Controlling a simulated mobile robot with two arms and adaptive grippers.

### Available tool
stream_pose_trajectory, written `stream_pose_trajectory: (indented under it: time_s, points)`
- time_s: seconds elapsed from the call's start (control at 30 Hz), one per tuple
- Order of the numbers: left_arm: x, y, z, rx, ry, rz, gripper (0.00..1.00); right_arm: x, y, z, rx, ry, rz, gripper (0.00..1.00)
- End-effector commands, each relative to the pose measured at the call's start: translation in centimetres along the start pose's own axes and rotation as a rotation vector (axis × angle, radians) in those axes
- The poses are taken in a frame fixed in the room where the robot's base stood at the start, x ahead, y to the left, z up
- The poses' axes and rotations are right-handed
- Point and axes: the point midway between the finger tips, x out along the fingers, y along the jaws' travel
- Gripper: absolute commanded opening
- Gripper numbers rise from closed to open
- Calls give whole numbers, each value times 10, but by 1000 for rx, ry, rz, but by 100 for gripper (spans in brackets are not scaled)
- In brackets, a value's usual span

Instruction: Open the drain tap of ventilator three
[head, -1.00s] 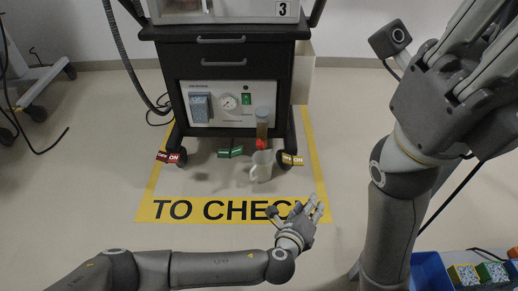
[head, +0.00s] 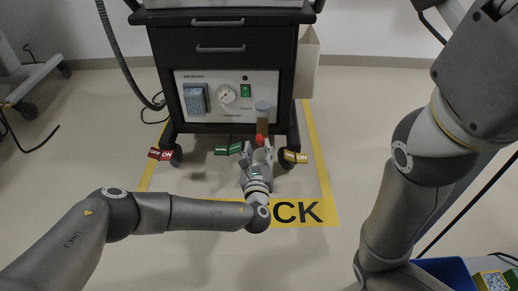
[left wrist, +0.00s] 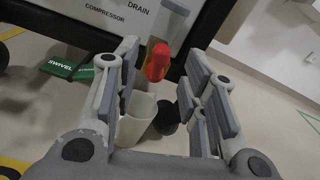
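Ventilator three (head: 222,55) is a dark cart with a grey compressor panel. A water trap (head: 262,112) hangs at its right side, with the red drain tap (head: 259,139) at the bottom. In the left wrist view the red tap (left wrist: 157,62) shows between the fingers, near their tips. My left gripper (head: 259,157) is open below the tap, fingers pointing at the cart; I see no finger closed on it. A white jug (left wrist: 137,120) stands below the tap, mostly hidden by the gripper in the head view. My right gripper is out of view.
ON/OFF tags (head: 160,154) lie by the left caster, yellow tags (head: 294,156) by the right. A green swivel tag (head: 230,149) is under the cart. A yellow floor frame (head: 322,178) surrounds it. A blue bin (head: 446,271) is at lower right.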

Motion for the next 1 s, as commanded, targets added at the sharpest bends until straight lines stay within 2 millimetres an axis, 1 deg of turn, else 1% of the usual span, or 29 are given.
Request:
stream_pose_trajectory:
  time_s: [0.03,0.2,0.3,0.5,0.73,1.0]
  points:
    - [8,0,-4,0,-4,-1,39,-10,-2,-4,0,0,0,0]
    - [28,0,-3,0,-2,-1,39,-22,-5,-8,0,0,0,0]
    - [34,0,-2,0,-1,-1,39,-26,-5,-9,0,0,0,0]
    - [40,0,0,-1,1,-1,39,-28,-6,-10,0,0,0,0]
    - [40,-1,0,-2,1,-1,39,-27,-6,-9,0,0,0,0]
    - [40,-1,0,-2,1,-1,5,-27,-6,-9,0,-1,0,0]
